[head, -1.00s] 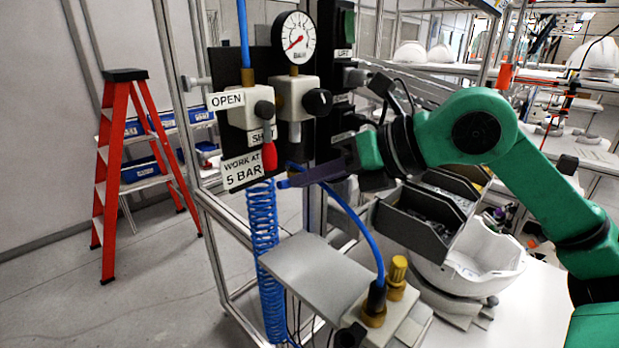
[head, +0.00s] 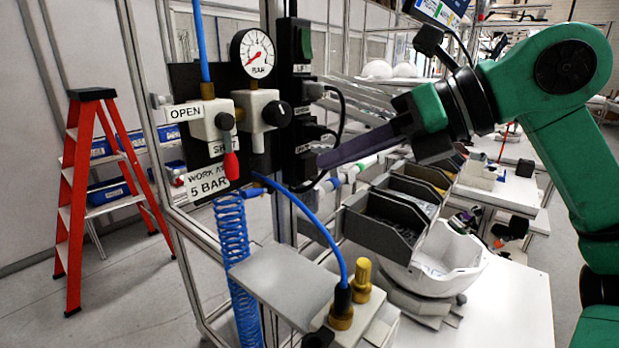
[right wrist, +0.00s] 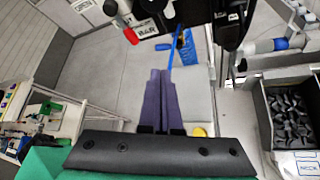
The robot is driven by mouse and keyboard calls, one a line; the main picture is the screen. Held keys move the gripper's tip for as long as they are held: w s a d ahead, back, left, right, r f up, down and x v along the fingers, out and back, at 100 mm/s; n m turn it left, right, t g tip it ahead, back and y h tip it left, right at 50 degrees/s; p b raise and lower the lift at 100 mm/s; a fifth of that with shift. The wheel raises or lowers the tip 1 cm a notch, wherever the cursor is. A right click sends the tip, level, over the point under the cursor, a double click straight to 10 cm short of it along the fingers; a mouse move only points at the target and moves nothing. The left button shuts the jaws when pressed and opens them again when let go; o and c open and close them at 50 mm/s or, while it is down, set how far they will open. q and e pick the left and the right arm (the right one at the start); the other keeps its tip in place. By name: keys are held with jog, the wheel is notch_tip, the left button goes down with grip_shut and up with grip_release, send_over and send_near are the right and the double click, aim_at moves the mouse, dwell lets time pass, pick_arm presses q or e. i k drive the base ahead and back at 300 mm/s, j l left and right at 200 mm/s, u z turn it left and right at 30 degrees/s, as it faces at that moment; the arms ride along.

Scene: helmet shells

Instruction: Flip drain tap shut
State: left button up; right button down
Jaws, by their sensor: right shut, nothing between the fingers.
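The tap is a light grey block (head: 207,120) on a black panel, with a dark lever ending in a red tip (head: 231,163). The lever hangs straight down, beside the SHUT label and below the OPEN label (head: 186,112). The red tip also shows in the right wrist view (right wrist: 131,35), beyond the fingers. My right gripper (head: 321,161) is shut and empty, to the right of the lever and apart from it. Its purple fingers (right wrist: 161,72) lie together in the wrist view. My left gripper is not in view.
A pressure gauge (head: 252,53) and a black knob (head: 278,114) sit beside the tap. A coiled blue hose (head: 240,270) hangs below. A grey plate (head: 283,283), a brass fitting (head: 361,280), dark bins (head: 385,222) and a white helmet shell (head: 445,262) stand below my right arm.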

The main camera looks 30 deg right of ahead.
aim_at(253, 192)
jog(key=k+j, duration=1.25)
